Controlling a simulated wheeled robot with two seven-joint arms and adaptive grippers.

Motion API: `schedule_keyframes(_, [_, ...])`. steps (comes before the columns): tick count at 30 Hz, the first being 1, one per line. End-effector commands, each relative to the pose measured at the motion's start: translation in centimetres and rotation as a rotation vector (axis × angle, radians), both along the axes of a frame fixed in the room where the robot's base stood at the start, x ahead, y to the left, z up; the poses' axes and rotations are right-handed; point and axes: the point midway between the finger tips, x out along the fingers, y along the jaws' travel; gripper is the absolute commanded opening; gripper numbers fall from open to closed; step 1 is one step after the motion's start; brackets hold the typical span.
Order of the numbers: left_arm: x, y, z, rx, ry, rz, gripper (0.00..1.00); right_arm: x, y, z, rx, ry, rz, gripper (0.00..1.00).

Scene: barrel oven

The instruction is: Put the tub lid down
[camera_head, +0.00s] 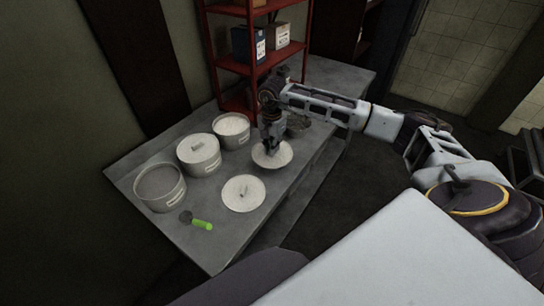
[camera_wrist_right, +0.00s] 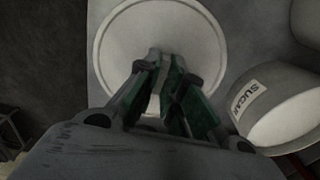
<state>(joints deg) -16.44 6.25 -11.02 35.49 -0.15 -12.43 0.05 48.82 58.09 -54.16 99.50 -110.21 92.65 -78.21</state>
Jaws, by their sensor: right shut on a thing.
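A round white tub lid (camera_head: 285,155) is under my right gripper (camera_head: 270,143), over the right end of the grey table. In the right wrist view the lid (camera_wrist_right: 195,28) fills the upper middle, and my right gripper (camera_wrist_right: 165,80) is shut at its centre. The lid's handle is hidden by the fingers. I cannot tell whether the lid touches the table. Another white lid with a small handle (camera_head: 243,193) lies flat on the table to the left and nearer. My left gripper is not in view.
Three white tubs stand along the wall side of the table: an open tub with grey contents (camera_head: 160,199), a lidded tub (camera_head: 200,166), and an open tub (camera_head: 232,141). A tub marked SUGAR (camera_wrist_right: 262,105) shows in the wrist view. A green-handled tool (camera_head: 203,224) lies nearby. A red shelf (camera_head: 238,67) stands behind.

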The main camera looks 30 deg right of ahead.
Motion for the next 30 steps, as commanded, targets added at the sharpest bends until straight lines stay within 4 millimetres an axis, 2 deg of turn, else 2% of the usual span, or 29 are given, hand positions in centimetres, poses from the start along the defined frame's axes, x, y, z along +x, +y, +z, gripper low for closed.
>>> schedule_keyframes(5, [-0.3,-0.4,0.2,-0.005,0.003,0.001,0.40,0.0,0.0,-1.3,0.001,0.000,-0.001,0.00])
schedule_keyframes(17, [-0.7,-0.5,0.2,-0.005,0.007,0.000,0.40,0.0,0.0,-1.7,0.000,0.001,0.000,0.00])
schedule_keyframes(25, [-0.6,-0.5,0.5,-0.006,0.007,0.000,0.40,0.0,0.1,-4.2,0.001,0.003,0.000,0.00])
schedule_keyframes(30, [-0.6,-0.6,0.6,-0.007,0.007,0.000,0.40,0.0,0.0,-5.1,0.000,0.000,0.000,0.00])
